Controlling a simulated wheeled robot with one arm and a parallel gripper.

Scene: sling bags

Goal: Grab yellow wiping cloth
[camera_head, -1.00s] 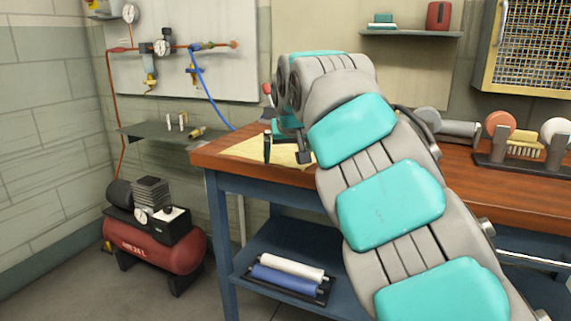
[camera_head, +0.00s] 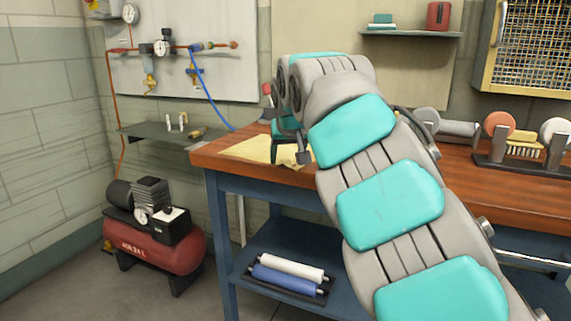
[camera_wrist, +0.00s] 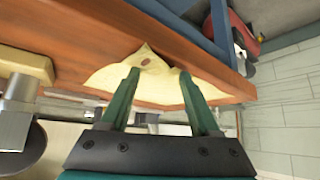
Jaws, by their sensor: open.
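The yellow wiping cloth (camera_head: 254,150) lies on the left end of the wooden workbench (camera_head: 480,186), partly hidden behind my gripper (camera_head: 286,160). In the wrist view the cloth (camera_wrist: 108,78) is pale yellow, with a raised fold and a small dark reddish spot. My gripper (camera_wrist: 160,82) is open, with its two green fingers apart and their tips over the cloth. Cloth shows between the fingers and on both outer sides. I cannot tell whether the fingertips touch it.
A blue frame with a lower shelf holding a white roll (camera_head: 292,268) and a blue roll (camera_head: 286,281) is under the bench top. A red compressor (camera_head: 155,245) stands on the floor at left. A buffing machine (camera_head: 520,140) stands on the bench at right.

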